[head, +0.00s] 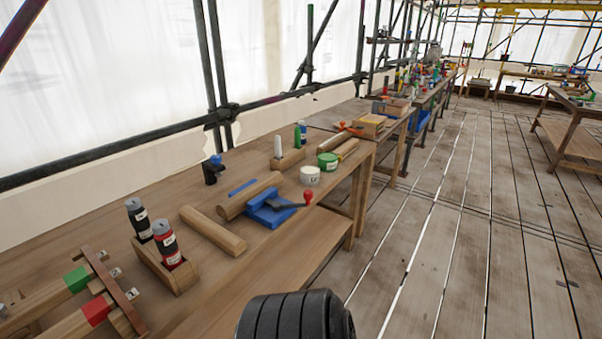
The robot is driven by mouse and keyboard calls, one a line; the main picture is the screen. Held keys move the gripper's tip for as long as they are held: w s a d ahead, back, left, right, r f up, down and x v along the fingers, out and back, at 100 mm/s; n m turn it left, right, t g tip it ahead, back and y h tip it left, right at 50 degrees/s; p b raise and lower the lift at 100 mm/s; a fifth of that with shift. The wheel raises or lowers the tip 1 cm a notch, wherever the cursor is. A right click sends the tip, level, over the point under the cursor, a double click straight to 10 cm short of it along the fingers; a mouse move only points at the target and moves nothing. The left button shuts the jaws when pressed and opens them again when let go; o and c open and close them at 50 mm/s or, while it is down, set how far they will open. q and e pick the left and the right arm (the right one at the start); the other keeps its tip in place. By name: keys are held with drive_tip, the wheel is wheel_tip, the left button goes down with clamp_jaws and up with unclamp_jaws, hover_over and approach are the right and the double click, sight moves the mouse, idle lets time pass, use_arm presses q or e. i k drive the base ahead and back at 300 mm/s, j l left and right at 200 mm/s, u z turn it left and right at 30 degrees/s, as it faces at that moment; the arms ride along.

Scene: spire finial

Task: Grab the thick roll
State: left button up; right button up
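A short wooden roll (288,159) lies farther back. Neither my left nor my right gripper shows in the head view.
A blue tool with a red-knobbed handle (272,208), a white tub (309,174) and a green tub (327,161) stand near the bench edge. Bottles sit in a wooden holder (180,279). The plank floor (450,230) at right is clear.

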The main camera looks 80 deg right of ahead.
sight(231, 207)
drive_tip(key=z, duration=2.35)
drive_tip(key=i+l, duration=0.1)
drive_tip(key=i+l+u, duration=0.1)
drive_tip(key=l, duration=0.25)
